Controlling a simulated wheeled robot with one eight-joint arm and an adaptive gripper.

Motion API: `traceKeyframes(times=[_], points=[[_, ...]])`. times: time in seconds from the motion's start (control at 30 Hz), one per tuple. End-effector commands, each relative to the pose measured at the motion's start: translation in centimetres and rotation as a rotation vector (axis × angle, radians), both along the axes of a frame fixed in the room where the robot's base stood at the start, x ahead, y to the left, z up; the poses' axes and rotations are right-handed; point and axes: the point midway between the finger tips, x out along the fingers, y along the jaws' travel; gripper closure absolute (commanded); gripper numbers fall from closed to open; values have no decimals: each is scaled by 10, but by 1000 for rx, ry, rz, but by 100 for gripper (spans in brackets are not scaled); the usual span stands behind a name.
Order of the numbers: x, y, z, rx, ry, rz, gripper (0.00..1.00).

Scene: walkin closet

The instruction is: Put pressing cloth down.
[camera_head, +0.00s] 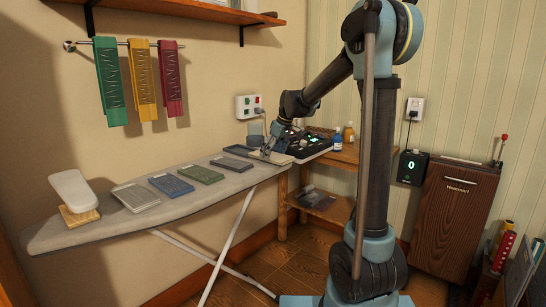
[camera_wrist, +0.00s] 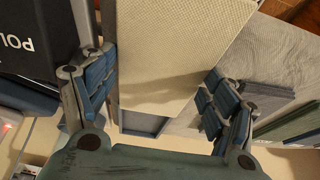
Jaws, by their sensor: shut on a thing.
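The pressing cloth appears to be the cream woven, folded cloth (camera_head: 272,158) at the far right end of the ironing board (camera_head: 120,232). In the wrist view the cream cloth (camera_wrist: 185,50) lies between the two fingers of my gripper (camera_wrist: 155,85), which is shut on it. In the head view my gripper (camera_head: 267,149) is small and points down at the cloth. I cannot tell whether the cloth touches the board. A blue-grey edged piece (camera_wrist: 143,122) shows below the cloth in the wrist view.
Several folded cloths lie in a row on the board, including a green one (camera_head: 201,174) and a dark one (camera_head: 231,163). A white iron-like object (camera_head: 73,190) stands at the left end. A black device (camera_head: 300,142) and a blue bottle (camera_head: 338,142) stand beyond the right end.

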Motion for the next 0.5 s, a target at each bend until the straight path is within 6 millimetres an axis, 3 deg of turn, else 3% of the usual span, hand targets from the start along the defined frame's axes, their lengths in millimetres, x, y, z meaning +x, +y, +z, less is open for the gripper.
traceKeyframes(times=[0.1, 0.37, 0.4, 0.47, 0.5], points=[[0, 0, -9, 0, 0, 0, 49], [0, 0, -10, 0, 0, 0, 49], [0, 0, -10, 0, 0, 0, 17], [0, 0, -10, 0, 0, 0, 4], [0, 0, -10, 0, 0, 0, 2]])
